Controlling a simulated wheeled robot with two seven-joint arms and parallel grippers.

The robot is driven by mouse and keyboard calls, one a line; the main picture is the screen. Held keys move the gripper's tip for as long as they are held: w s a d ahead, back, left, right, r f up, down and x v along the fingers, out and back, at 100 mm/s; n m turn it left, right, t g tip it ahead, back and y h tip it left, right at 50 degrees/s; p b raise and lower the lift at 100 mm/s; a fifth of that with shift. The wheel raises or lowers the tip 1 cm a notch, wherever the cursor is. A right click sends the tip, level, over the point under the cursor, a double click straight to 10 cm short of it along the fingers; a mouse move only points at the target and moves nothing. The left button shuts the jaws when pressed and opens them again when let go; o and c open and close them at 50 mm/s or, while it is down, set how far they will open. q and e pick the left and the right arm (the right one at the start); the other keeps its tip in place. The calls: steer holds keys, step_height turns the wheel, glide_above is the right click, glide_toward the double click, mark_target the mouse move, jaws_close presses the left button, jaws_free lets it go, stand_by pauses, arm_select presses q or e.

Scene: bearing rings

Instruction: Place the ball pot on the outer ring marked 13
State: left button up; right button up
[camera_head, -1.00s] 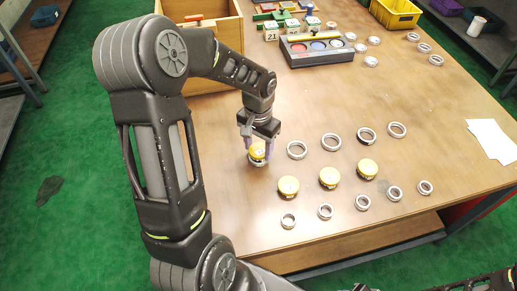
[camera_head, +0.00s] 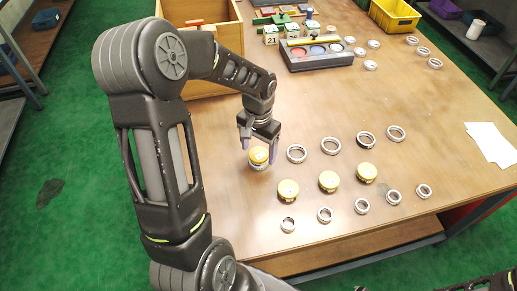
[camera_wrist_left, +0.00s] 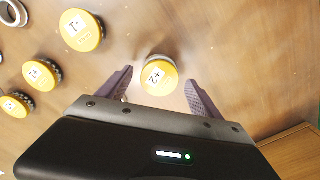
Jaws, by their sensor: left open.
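A yellow-topped ball pot (camera_head: 259,154) sits on a grey metal ring (camera_head: 258,165) at the left end of the far row. Whether the pot is fully seated cannot be told. The same pot (camera_wrist_left: 158,77) shows a printed label in the left wrist view. My left gripper (camera_head: 257,149) is open around the pot's top, with a gap on each side in the left wrist view. More yellow-topped pots (camera_head: 288,190) (camera_head: 328,180) (camera_head: 367,172) stand in a middle row. No ring marking 13 is legible. My right gripper is out of view.
Larger bare rings (camera_head: 297,154) continue the far row; smaller rings (camera_head: 324,215) lie in the near row.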

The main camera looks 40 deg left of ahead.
mark_target(258, 154)
arm_select(q)
step_height(258, 154, up, 11)
steer(key=p, duration=0.7)
